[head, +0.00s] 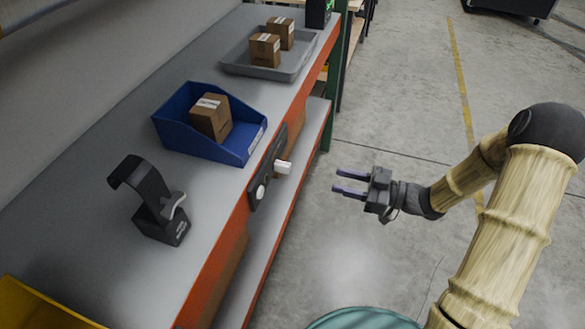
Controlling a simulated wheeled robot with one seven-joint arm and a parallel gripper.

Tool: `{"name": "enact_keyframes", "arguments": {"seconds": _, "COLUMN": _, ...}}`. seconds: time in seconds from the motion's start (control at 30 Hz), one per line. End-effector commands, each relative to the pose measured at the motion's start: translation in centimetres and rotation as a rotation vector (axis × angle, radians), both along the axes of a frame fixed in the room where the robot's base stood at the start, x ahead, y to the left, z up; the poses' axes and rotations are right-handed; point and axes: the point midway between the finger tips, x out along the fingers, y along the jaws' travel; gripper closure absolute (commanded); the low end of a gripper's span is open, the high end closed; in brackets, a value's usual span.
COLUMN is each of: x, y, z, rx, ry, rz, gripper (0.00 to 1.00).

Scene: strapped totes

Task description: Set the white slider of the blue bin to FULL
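The blue bin (178,138) stands on the grey shelf top, with a cardboard box (211,117) in it. A dark panel (267,172) is fixed on the orange front edge of the shelf, just below and right of the bin. A white block-shaped slider handle (283,167) sticks out from the panel near its middle. Any scale marks or FULL label are too small to read. My gripper (335,180) is to the right of the handle, over the floor and apart from it. Its two fingers point left, with a gap between them and nothing held.
A white round knob (259,192) is on the same panel's near end. A black stand (155,205) is on the shelf, with a yellow bin (38,305) at lower left. A grey tray (292,72) with boxes is farther back. The floor around my gripper is clear.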

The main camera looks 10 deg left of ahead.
Motion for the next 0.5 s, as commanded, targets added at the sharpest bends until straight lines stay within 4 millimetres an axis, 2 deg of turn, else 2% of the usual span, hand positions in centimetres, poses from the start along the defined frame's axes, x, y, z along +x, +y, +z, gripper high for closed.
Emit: {"name": "enact_keyframes", "arguments": {"seconds": 0.5, "x": 0.6, "y": 9.3, "z": 0.0, "rx": 0.001, "ry": 0.001, "rz": 0.004, "gripper": 0.62}}
